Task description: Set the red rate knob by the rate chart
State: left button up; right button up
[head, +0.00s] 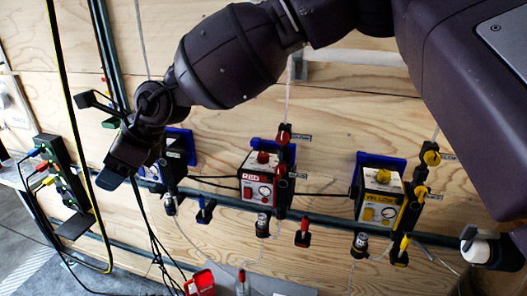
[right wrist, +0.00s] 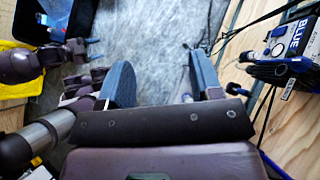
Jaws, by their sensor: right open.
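The red unit (head: 259,190) is a box with a red label and a round dial, mounted on the plywood wall in the head view. A red knob (head: 263,157) sits on its top; I cannot tell its setting. My right gripper (head: 95,140) is open and empty at the left, well away from the red unit, in front of the wall. In the right wrist view its two blue-grey finger pads (right wrist: 160,82) stand wide apart with nothing between them. I cannot make out a rate chart.
A yellow unit (head: 381,207) is at the right. A blue unit (right wrist: 290,42) is partly hidden by my arm in the head view. Red valve handles (head: 283,137) stand beside the red unit. A dark pipe (head: 330,217) and hanging cables run along the wall. A red object (head: 201,281) is below.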

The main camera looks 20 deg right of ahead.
jog(key=w+d+r+n+t+h, duration=0.25)
jog(key=w+d+h, duration=0.35)
jog(key=d, duration=0.7)
jog(key=n+g+h, duration=0.1)
jog(key=n+h, duration=0.5)
jog(key=n, duration=0.2)
send_near(263, 154)
jog(key=p+x, duration=0.1)
jog(key=x, duration=0.8)
jog(key=shift+f+p, duration=0.1)
jog(key=shift+p, duration=0.2)
jog(key=c, duration=0.9)
